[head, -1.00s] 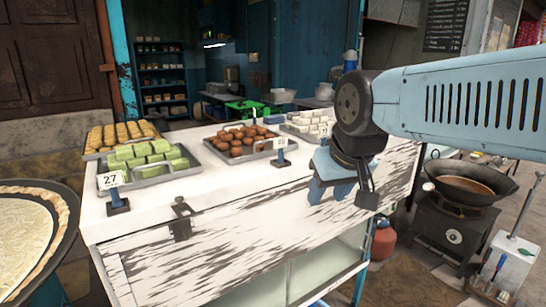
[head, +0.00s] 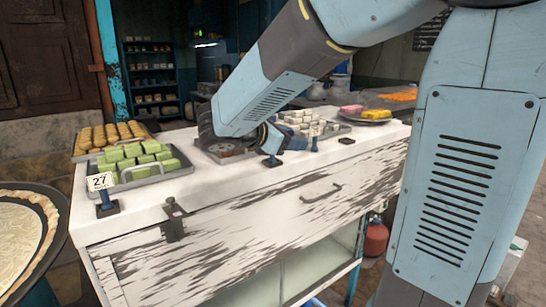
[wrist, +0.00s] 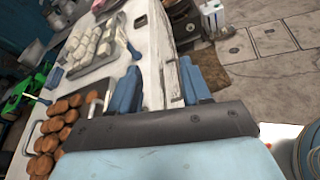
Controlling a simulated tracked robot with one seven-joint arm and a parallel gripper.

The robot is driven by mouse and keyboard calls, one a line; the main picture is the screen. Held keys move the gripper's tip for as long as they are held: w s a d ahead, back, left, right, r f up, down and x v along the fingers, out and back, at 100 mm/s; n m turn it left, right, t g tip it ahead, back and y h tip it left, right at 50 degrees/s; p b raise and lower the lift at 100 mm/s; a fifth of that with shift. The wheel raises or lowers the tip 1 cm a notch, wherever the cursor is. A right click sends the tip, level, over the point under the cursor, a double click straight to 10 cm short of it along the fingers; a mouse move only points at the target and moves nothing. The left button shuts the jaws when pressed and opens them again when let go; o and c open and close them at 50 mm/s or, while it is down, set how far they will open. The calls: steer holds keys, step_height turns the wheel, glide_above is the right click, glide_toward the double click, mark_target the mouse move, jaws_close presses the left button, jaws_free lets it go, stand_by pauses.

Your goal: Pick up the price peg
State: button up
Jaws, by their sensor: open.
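The price peg marked 27 (head: 103,192) stands upright at the counter's front left. In the wrist view, a peg's blue post and pale tag (wrist: 38,100) show at the left, outside the fingers. My gripper (wrist: 158,84) is open, its two blue fingers over the counter's edge. In the head view the arm mostly hides it.
The white counter (head: 235,210) holds a tray of green sweets (head: 140,160), a tray of yellow sweets (head: 110,136) and a tray of white sweets (wrist: 97,40). Round brown sweets (wrist: 62,125) lie close to my gripper. A red canister (head: 376,238) stands right of the counter.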

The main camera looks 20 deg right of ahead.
steer(key=w+a+r+n+t+h, duration=0.2)
steer(key=w+a+n+t, duration=0.25)
steer(key=w+a, duration=0.2)
steer(key=shift+n, duration=0.35)
step_height(320, 180, down, 8)
steer(key=shift+a+f, duration=0.15)
steer(key=shift+f, duration=0.05)
steer(key=shift+w+d+r, duration=0.2)
steer(key=shift+w+d, duration=0.05)
steer(key=shift+d, duration=0.35)
steer(key=shift+x, duration=3.05)
jaws_close()
